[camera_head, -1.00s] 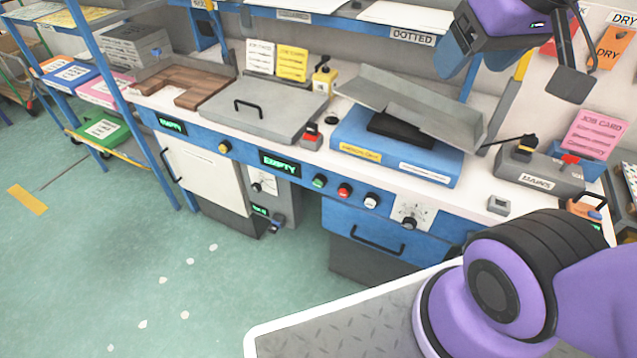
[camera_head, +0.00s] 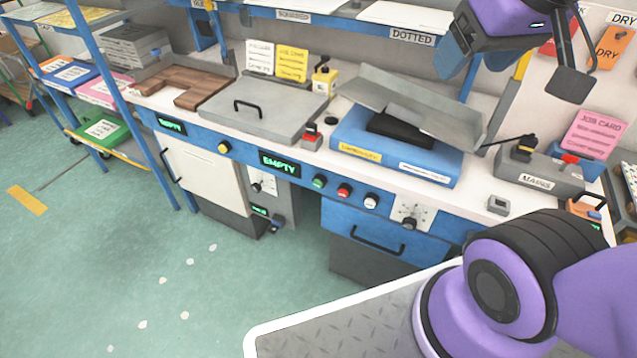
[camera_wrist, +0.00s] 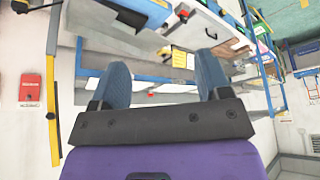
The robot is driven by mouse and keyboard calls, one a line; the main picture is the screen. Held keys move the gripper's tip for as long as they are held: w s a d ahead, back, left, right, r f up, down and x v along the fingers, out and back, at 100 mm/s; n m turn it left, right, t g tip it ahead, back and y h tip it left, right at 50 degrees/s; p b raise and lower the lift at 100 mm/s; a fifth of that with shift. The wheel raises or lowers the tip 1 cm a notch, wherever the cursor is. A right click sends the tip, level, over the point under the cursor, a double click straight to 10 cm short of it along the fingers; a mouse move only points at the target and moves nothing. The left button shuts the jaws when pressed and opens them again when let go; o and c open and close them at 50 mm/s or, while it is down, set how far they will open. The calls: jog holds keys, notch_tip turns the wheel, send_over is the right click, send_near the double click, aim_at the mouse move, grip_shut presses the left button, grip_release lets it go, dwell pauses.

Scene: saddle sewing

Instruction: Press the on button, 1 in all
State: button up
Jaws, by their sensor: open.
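On the blue front edge of the bench, a green button (camera_head: 319,181), a red button (camera_head: 344,190) and a white button (camera_head: 371,200) sit in a row. Their markings are too small to read, so I cannot tell for sure which is the on button. A yellow button (camera_head: 224,147) sits further left on the same edge. My gripper (camera_wrist: 163,80) is open and empty in the wrist view, its two blue-grey fingers apart. In the head view my purple arm end is raised at the upper right, well above the bench and clear of the buttons.
A green-lit display (camera_head: 280,164) reads EMPTY left of the button row. A dial (camera_head: 410,215) is to its right. A blue box (camera_head: 350,135) under a tilted grey tray and a grey lidded plate (camera_head: 262,110) stand on the bench. A blue-framed rack (camera_head: 125,110) is left.

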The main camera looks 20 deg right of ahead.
jog(key=shift+c, duration=0.4)
grip_shut()
dwell(1.4)
